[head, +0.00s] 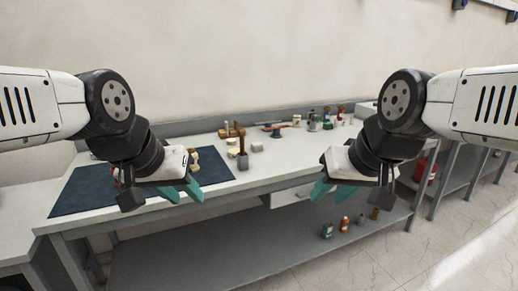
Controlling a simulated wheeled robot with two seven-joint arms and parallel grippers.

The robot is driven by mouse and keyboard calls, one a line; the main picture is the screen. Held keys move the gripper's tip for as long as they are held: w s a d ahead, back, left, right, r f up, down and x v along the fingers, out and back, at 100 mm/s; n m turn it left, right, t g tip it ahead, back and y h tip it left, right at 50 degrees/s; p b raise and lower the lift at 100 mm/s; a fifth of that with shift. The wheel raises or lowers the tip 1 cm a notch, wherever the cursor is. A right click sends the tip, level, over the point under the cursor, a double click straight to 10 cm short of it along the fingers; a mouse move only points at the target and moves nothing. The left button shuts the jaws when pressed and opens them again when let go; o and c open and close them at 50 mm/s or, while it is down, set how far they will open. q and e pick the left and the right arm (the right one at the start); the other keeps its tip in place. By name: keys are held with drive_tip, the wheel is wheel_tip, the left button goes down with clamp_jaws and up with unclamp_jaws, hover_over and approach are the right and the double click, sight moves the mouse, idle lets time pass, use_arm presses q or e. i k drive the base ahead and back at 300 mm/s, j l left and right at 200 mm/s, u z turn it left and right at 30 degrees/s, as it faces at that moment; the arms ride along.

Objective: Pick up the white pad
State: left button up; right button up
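Small whitish blocks lie on the workbench (290,165) right of the dark blue mat: one at the middle (257,147) and another just behind a grey block. Either may be the white pad; they are too small to tell. My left gripper (183,192) is in front of and above the mat, its teal fingers apart and empty. My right gripper (333,192) is above the bench's front edge, to the right of the blocks, its teal fingers also apart and empty. Neither gripper touches anything.
The dark blue mat (85,192) covers the bench's left part. A grey block (242,161) with a brown upright handle stands beside it. Several small bottles and jars (316,123) stand at the back right. Bottles (327,231) are on the lower shelf. A wall rises behind.

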sight(257, 147)
drive_tip(key=u, duration=0.3)
drive_tip(key=i+l+u, duration=0.55)
drive_tip(key=l+u, duration=0.25)
drive_tip(key=i+l, duration=0.15)
drive_tip(key=l, duration=0.15)
drive_tip(key=i+l+u, duration=0.1)
drive_tip(key=l, duration=0.2)
drive_tip(key=i+l, duration=0.2)
drive_tip(key=l, duration=0.15)
drive_tip(key=i+l, duration=0.1)
drive_tip(key=l, duration=0.2)
drive_tip(key=i+l+u, duration=0.1)
drive_tip(key=l, duration=0.2)
drive_tip(key=i, duration=0.05)
